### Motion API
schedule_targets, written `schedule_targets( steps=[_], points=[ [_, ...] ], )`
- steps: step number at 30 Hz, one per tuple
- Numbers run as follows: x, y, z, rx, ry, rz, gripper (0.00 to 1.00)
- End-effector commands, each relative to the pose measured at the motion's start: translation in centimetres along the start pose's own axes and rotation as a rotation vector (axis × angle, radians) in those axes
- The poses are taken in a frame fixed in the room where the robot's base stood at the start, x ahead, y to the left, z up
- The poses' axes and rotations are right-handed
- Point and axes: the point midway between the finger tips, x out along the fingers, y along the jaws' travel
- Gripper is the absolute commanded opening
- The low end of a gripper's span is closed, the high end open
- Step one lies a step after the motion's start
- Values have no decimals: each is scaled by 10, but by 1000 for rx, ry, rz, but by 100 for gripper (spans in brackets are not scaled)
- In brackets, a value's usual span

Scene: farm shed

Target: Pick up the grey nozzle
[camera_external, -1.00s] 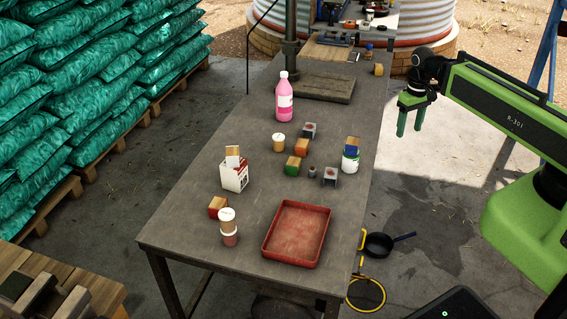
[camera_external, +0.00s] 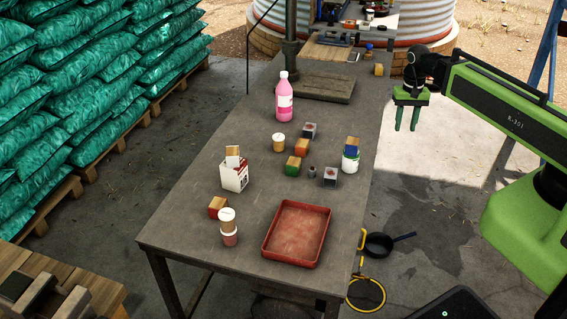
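A small grey piece that looks like the nozzle (camera_external: 312,172) stands on the metal table (camera_external: 180,226), right of centre. It sits between a green-sided block (camera_external: 292,167) and a grey block with a red mark on top (camera_external: 331,176). It is too small to make out in detail. My gripper (camera_external: 407,127) hangs in the air to the right of the table, well away from the nozzle. Its two green fingers point down with a gap between them, and nothing is held.
A green-and-white can (camera_external: 351,161) stands near the right edge, between my gripper and the nozzle. Orange-sided blocks (camera_external: 302,147), a small jar (camera_external: 278,142) and a pink bottle (camera_external: 284,100) stand behind. A red tray (camera_external: 297,232) lies in front.

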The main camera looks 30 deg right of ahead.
Motion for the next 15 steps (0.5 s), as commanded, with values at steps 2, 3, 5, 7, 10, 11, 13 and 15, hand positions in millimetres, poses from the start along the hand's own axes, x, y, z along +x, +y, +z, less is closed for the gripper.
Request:
schedule_targets(
  steps=[2,3,5,7,10,11,13,15],
  points=[
    [0,-27,-30,218,0,-1,36],
    [1,-46,-40,326,0,-1,36],
    [1,-83,-53,473,0,-1,36],
    [2,-133,-60,603,0,0,36],
    [3,-206,-53,674,0,0,36],
    [3,-228,-47,663,0,0,36],
    [4,-267,-28,606,0,0,36],
    [4,-286,-8,566,0,0,36]
  ],
)
